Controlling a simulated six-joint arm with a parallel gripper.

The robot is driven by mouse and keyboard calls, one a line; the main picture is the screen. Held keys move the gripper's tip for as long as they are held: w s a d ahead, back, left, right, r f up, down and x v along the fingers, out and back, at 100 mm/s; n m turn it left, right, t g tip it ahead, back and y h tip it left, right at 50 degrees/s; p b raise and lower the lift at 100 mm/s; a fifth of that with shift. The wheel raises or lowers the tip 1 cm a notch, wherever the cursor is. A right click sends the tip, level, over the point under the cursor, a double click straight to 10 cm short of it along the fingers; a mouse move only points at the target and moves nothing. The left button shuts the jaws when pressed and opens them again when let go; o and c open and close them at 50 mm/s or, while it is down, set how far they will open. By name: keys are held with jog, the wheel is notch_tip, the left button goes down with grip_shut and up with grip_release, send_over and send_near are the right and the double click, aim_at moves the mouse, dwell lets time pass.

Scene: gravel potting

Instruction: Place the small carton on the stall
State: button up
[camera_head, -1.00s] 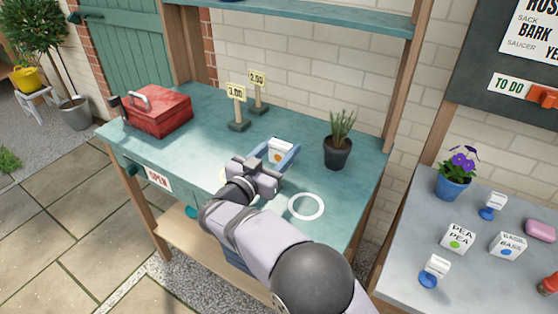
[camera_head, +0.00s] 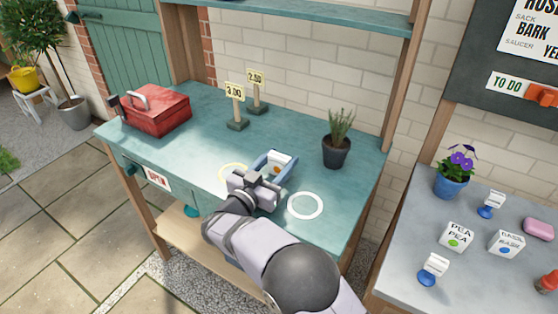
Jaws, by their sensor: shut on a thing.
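The small carton (camera_head: 279,159) is white with an orange mark, and only its upper part shows. My gripper (camera_head: 275,166) is shut on it, with its blue fingers on either side. It holds the carton low over the teal stall top (camera_head: 190,140), between a yellow ring (camera_head: 232,171) and a white ring (camera_head: 306,205). The gripper hides the carton's lower part, so I cannot tell whether it touches the stall. Part of the yellow ring is hidden behind my gripper.
A potted plant (camera_head: 336,151) stands to the right of the carton. Price signs (camera_head: 236,107) (camera_head: 256,92) stand behind, and a red box (camera_head: 157,110) sits at left. A grey side table (camera_head: 400,240) at right holds other cartons (camera_head: 457,236) (camera_head: 507,243). The white ring is empty.

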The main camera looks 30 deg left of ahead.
jog(key=o, duration=1.1)
jog(key=shift+f, duration=0.1)
jog(key=shift+r, duration=0.2)
jog(key=s+b, duration=0.1)
jog(key=s, duration=1.1)
